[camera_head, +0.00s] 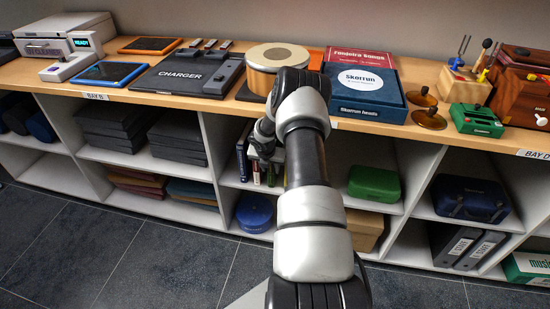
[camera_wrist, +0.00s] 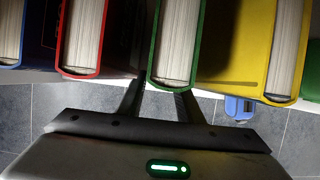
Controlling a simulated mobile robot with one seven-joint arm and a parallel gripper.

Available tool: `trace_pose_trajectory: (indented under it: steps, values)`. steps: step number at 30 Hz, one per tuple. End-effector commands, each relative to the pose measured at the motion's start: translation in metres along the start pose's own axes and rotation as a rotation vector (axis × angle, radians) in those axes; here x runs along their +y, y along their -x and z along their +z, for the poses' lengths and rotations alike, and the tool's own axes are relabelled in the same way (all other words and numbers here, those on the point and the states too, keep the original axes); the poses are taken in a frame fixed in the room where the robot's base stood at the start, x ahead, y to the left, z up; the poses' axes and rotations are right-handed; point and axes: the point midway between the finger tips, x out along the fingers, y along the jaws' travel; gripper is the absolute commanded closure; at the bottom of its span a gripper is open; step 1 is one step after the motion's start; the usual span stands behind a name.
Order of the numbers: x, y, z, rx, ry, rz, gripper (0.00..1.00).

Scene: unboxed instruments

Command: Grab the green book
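The green book (camera_wrist: 175,45) stands in a row of books in the middle of the wrist view, its pale page block facing up in the picture. My gripper (camera_wrist: 162,94) is open at the near end of this book. Its left finger lies just left of the green cover. Its right finger reaches the book's lower right corner, and its tip is partly hidden there. I cannot tell whether either finger touches the book. In the head view my gripper (camera_head: 264,152) is at the shelf opening below the counter, and my arm hides much of the books.
A red book (camera_wrist: 82,40) stands left of the green one, with a gap between. A yellow book (camera_wrist: 283,50) stands to the right. The counter (camera_head: 330,122) overhangs the compartment. A blue round case (camera_head: 254,213) sits below, and a green case (camera_head: 374,183) is to the right.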

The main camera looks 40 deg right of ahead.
Motion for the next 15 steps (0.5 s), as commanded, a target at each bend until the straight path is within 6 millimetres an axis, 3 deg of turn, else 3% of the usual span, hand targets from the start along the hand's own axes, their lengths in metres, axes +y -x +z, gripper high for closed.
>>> trace_pose_trajectory:
  steps: [4,12,15]
  values:
    - [0.001,-0.019,-0.001,0.0,0.0,0.001,0.67]
    - [0.001,-0.02,0.0,0.0,0.0,0.001,0.67]
    - [0.001,-0.02,0.0,0.0,0.0,0.001,0.82]
